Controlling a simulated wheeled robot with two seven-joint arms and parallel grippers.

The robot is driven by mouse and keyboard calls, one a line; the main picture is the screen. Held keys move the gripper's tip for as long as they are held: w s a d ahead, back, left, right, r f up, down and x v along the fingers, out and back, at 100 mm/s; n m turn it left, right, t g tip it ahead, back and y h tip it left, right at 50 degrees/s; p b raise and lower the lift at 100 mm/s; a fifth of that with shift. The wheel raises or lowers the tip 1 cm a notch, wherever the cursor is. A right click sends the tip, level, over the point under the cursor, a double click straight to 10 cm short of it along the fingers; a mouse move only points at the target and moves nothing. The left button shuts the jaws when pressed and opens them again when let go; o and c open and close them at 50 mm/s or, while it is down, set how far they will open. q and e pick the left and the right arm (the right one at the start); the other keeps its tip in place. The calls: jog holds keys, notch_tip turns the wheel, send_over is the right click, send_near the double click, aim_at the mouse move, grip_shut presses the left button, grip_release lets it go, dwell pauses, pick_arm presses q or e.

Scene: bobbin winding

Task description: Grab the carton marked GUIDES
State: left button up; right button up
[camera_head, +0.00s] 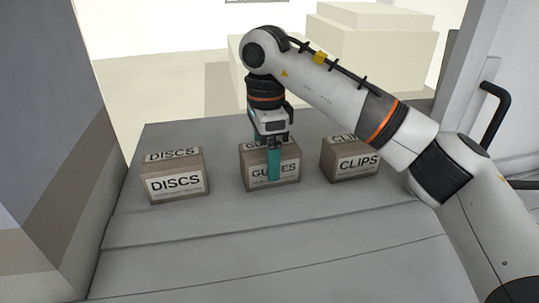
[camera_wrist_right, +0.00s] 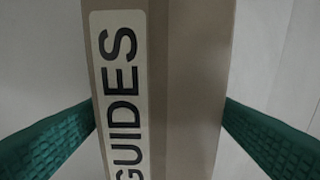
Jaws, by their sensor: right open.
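The carton marked GUIDES (camera_head: 289,172) stands in the middle of a row of three cartons on the grey surface. My right gripper (camera_head: 273,165) reaches down over it, and one teal finger crosses in front of its label. In the right wrist view the GUIDES carton (camera_wrist_right: 185,90) lies between two green ribbed fingers, with its label running lengthwise. My left gripper is not in view.
A carton marked DISCS (camera_head: 174,185) stands to the left and a carton marked CLIPS (camera_head: 350,163) to the right, near my right forearm. Bare grey surface (camera_head: 270,235) lies in front. A dark wall stands at the left, and pale boxes stand behind.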

jog(key=shift+w+f, duration=0.1)
jog(key=shift+f, duration=1)
jog(key=c, duration=1.1)
jog(key=shift+r, duration=0.1)
jog(key=shift+c, duration=0.2)
